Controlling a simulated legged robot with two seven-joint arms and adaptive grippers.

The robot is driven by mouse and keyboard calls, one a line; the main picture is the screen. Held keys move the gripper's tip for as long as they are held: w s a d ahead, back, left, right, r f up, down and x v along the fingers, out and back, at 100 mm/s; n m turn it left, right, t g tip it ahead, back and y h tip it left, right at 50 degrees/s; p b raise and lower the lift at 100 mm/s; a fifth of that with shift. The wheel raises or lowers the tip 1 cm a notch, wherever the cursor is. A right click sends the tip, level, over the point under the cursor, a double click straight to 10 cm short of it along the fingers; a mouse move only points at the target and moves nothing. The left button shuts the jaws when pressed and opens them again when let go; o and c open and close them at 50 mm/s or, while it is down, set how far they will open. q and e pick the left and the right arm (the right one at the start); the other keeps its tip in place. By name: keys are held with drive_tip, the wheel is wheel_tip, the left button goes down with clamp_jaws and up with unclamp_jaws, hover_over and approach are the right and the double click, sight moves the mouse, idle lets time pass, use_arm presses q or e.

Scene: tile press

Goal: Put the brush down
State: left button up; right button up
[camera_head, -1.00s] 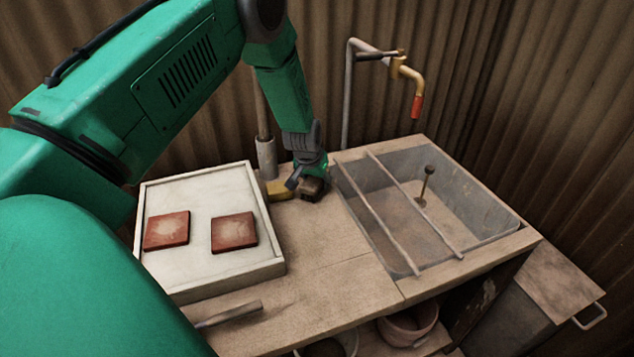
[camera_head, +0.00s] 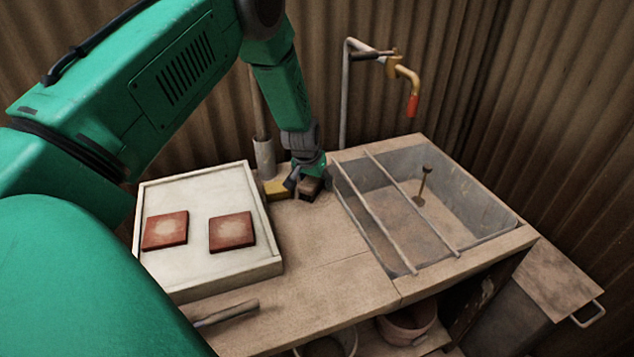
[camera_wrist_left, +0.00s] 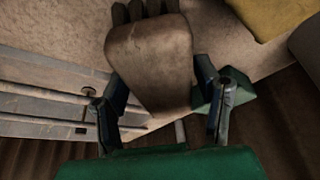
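The brush is a brown block with a rounded, tapered body and dark bristles. It shows at my left gripper on the bench in the head view (camera_head: 310,189) and large in the left wrist view (camera_wrist_left: 152,62). My left gripper (camera_head: 302,181) points down over the bench between the white tray and the sink. In the wrist view its two fingers (camera_wrist_left: 163,80) lie along both sides of the brush, very close to its edges. Whether they press on it is not clear. The brush is at bench height; contact underneath is hidden. My right gripper is not in view.
A yellow block (camera_head: 277,189) lies just left of the brush, also in the wrist view (camera_wrist_left: 277,15). The white tray (camera_head: 268,268) holds two red tiles. The sink (camera_head: 480,225) with two bars is at right, under a tap (camera_head: 403,75). The bench front is mostly clear.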

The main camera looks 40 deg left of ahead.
use_arm(q)
drive_tip(key=p+v, duration=0.1)
drive_tip(key=v, duration=1)
drive_tip(key=shift+r, duration=0.35)
